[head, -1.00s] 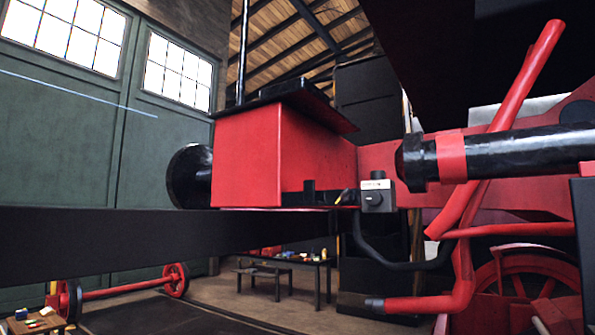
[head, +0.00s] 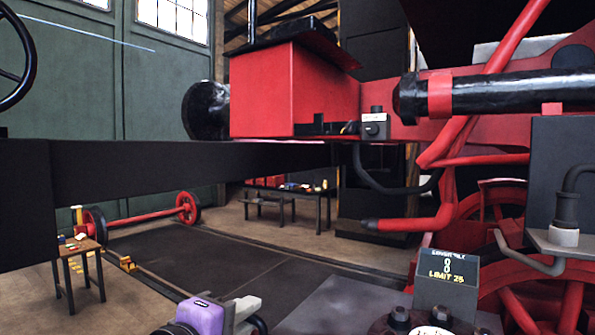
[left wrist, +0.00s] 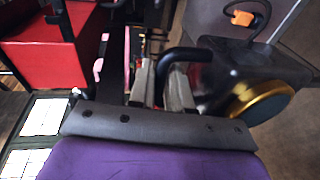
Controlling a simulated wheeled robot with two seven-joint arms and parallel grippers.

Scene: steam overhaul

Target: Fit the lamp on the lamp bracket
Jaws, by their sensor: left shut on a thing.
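My left gripper (head: 243,307), with a purple body, shows at the bottom edge of the head view. In the left wrist view its pale fingers (left wrist: 160,82) are shut on the black handle of the lamp. The lamp (left wrist: 222,70) is a dark body with a gold-rimmed round lens, to the right of the fingers. In the head view the lamp is mostly out of frame or hidden. A small black upright fitting (head: 318,124) stands on the beam beside the red box; I cannot tell whether it is the lamp bracket. My right gripper is not in view.
The red box (head: 264,92) and round black buffer (head: 206,110) stand beyond a long dark beam (head: 190,168). A black cylinder (head: 490,92) and red pipes fill the right. Open floor lies beyond the gripper.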

